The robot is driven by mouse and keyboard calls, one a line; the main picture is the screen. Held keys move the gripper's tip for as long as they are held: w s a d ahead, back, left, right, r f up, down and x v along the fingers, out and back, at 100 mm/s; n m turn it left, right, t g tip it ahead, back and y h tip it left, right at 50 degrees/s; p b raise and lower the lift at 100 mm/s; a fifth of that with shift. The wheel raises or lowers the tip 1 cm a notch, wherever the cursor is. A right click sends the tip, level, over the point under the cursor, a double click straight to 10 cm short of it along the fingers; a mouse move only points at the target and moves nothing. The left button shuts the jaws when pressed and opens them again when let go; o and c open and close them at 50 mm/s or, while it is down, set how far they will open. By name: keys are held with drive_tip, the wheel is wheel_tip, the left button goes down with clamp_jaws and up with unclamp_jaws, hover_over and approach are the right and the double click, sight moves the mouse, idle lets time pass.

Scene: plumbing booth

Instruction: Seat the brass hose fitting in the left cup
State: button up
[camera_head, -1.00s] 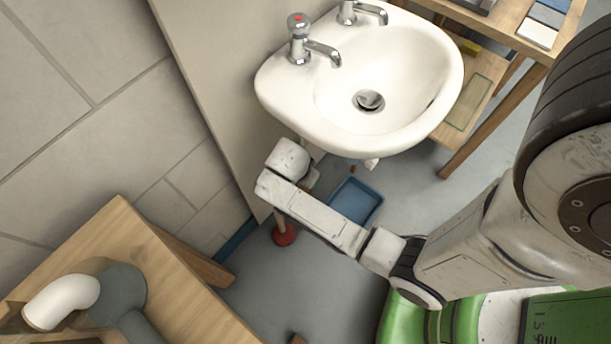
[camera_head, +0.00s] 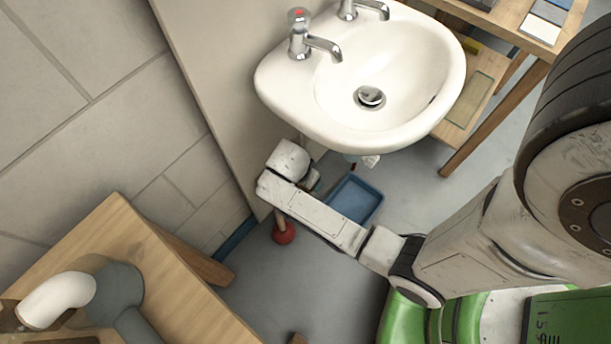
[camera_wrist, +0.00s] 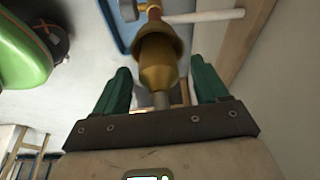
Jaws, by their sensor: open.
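In the wrist view, a brass-coloured, bell-shaped piece (camera_wrist: 158,62), which looks like the brass hose fitting, lies between or just beyond my gripper's fingers. A short grey stub (camera_wrist: 161,99) shows at its near end. My gripper (camera_wrist: 160,68) is open, with one green finger on each side of the brass piece and visible gaps to both. I cannot tell how deep the piece sits between them. In the head view my wrist is low beside the wall panel, left of the sink's underside, and the fingers are mostly hidden. I cannot make out the left cup in either view.
A white sink (camera_head: 290,105) overhangs to the right of my wrist. A blue tray (camera_head: 356,199) and a red plunger (camera_head: 284,234) are on the floor close by. A wooden bench (camera_head: 120,225) with pipes stands at lower left.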

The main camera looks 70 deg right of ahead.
drive_tip(key=p+v, duration=0.3)
drive_tip(key=v, duration=0.8)
drive_tip(key=shift+s+f, duration=0.1)
idle(0.5)
